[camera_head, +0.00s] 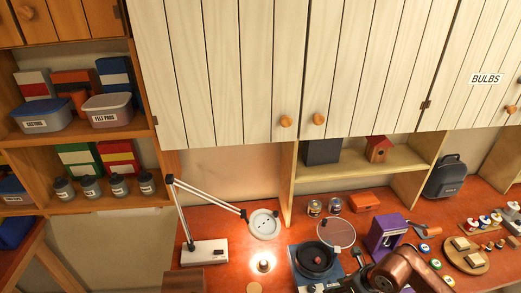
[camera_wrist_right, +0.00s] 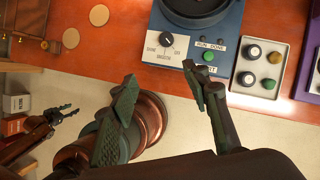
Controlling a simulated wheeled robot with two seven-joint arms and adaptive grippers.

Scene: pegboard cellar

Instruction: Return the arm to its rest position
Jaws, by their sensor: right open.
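My right arm (camera_head: 405,270), with bronze links, comes in at the bottom right of the head view, over the front of the bench. My right gripper (camera_wrist_right: 160,78) is open and empty in the right wrist view. Its fingers are apart, above the floor just off the bench's front edge, close to the blue machine (camera_wrist_right: 226,50). The machine has a dial, a green button and a black round bowl; it also stands on the bench in the head view (camera_head: 299,262). My left gripper (camera_wrist_right: 62,114) shows small at the left of the wrist view; its jaw opening is unclear.
On the red-brown bench (camera_head: 225,276) stand a white desk lamp (camera_head: 205,252), a glowing bulb (camera_head: 263,263), a purple box (camera_head: 385,236) and a round wooden board (camera_head: 465,257). A grey panel with knobs (camera_wrist_right: 261,68) lies beside the machine. White cupboards (camera_head: 220,70) hang above.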

